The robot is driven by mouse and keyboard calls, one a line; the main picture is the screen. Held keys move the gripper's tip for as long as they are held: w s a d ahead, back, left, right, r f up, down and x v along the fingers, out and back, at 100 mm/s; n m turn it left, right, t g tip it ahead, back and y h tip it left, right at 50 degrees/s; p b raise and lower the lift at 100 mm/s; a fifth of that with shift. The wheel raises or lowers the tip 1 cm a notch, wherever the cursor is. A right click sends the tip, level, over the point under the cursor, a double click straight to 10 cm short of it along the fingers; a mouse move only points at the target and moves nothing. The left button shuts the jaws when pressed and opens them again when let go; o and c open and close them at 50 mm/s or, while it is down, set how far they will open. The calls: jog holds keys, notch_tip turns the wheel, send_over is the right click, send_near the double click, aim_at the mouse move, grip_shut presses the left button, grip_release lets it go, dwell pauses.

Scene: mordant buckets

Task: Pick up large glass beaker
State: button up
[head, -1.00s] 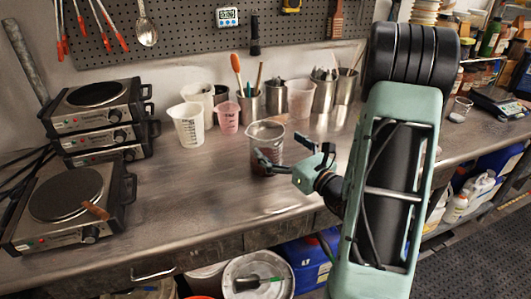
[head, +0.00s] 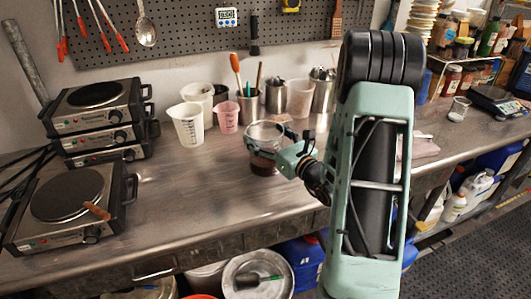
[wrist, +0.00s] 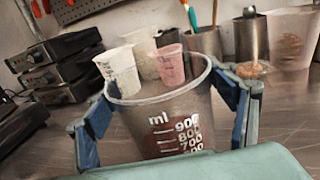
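The large glass beaker (head: 263,162) stands upright on the metal bench, with dark reddish contents at its bottom. In the wrist view the beaker (wrist: 165,115) is straight ahead, its white ml scale facing me. My gripper (head: 277,146) is at the beaker's upper part, coming from the right in the head view. In the wrist view my gripper (wrist: 163,95) is open, with one blue finger on each side of the beaker. A narrow gap shows at the right finger; whether the left one touches is unclear. The beaker's lower part is hidden in the wrist view.
Behind the beaker stand a white measuring cup (head: 188,126), a pink cup (head: 228,118) and several metal tool cups (head: 249,105). Hot plates (head: 70,200) stand at the left. The bench front (head: 190,205) is clear.

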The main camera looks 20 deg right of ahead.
jog(key=c, duration=1.5)
jog(key=shift+r, duration=0.1)
jog(key=shift+c, duration=0.3)
jog(key=shift+r, duration=0.15)
